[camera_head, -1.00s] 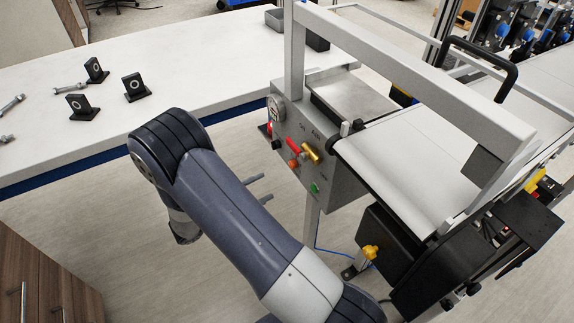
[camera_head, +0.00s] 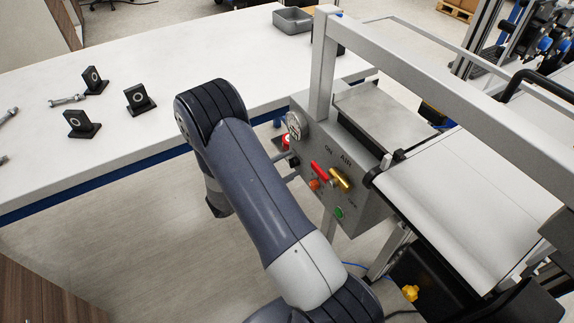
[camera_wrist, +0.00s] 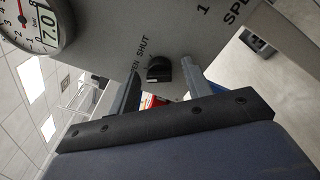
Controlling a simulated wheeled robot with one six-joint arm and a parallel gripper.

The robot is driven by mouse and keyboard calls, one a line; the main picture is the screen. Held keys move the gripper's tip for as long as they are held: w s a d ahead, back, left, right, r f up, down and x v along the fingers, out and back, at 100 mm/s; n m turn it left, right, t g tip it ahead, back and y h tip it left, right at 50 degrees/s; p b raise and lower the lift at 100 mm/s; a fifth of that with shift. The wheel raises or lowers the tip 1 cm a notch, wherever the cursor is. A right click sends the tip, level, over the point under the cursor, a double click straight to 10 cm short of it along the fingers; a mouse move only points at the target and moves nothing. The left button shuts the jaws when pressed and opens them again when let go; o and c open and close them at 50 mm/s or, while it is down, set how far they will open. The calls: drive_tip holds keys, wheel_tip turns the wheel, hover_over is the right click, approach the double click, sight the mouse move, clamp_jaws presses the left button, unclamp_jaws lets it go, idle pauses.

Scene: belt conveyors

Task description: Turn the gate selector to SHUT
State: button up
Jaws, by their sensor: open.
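The gate selector is a small black knob (camera_wrist: 159,70) on the grey panel in the wrist view. The words SHUT and a partly hidden OPEN are printed beside it. I cannot tell which word it points at. It also shows as a small dark knob (camera_head: 294,162) at the panel's left side in the head view. My gripper (camera_wrist: 160,74) is open and empty, its two fingers on either side of the knob in the picture; any contact is not clear. In the head view the finger ends (camera_head: 285,167) reach toward the panel, the rest hidden behind my arm.
A pressure gauge (camera_wrist: 32,22) reading 7.0 sits beside the selector. A red lever (camera_head: 319,171), brass fitting (camera_head: 340,179) and green button (camera_head: 339,212) are on the same panel (camera_head: 364,211). A frame bar (camera_head: 440,75) spans the belt (camera_head: 470,200). A white table (camera_head: 160,60) stands behind.

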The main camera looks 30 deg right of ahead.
drive_tip(key=shift+c, duration=0.5)
drive_tip(key=c, duration=0.9)
drive_tip(key=shift+o, duration=0.2)
drive_tip(key=shift+f, duration=0.15)
